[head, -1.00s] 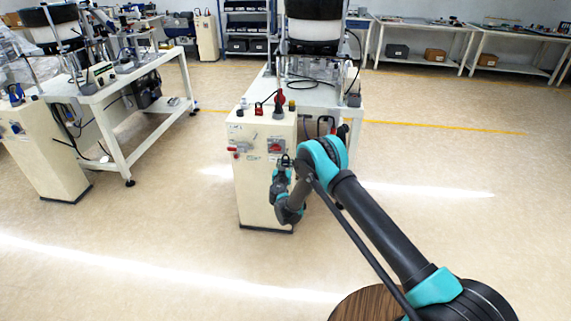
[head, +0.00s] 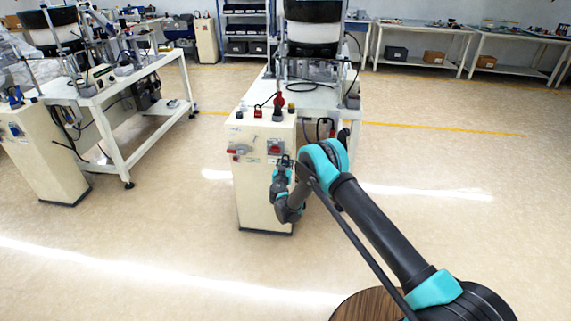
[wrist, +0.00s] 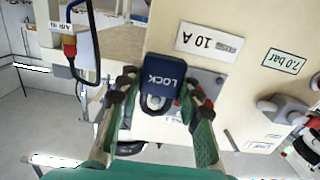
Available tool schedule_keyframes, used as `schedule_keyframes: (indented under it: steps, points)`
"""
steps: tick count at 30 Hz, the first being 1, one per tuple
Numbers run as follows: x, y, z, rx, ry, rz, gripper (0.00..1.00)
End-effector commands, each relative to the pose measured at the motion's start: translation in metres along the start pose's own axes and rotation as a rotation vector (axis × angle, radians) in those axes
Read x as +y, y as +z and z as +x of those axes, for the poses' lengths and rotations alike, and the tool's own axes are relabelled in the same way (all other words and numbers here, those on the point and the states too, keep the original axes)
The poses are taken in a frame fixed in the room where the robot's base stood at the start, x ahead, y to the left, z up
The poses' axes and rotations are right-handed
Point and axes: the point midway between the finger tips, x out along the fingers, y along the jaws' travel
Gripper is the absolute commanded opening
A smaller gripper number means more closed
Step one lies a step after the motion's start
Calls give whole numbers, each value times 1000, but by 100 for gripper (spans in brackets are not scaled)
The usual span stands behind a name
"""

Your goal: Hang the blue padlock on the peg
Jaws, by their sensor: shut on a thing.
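The blue padlock (wrist: 163,73), marked LOCK, is in the wrist view between the fingers of my gripper (wrist: 160,88). The gripper is shut on it. Its shackle shows at the lower end of the body, partly hidden near the fingers. The padlock is in front of the cream cabinet's panel; I cannot tell the gap between them. In the head view my gripper (head: 284,163) is at the front of the cabinet (head: 262,195), and the padlock cannot be made out. I cannot identify the peg with certainty; the padlock and fingers hide part of the panel.
A red switch (head: 276,147) and a red-and-grey handle (head: 238,150) are on the cabinet front. The grey handle part (wrist: 284,109) juts out right of my gripper in the wrist view. Labels (wrist: 208,42) lie flat on the panel.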

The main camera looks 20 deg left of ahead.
Motion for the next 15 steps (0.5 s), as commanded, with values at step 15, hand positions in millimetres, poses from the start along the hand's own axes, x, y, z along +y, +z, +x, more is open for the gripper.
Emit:
schedule_keyframes:
  steps: [15]
  points:
    - [0,0,10,0,0,0,0]
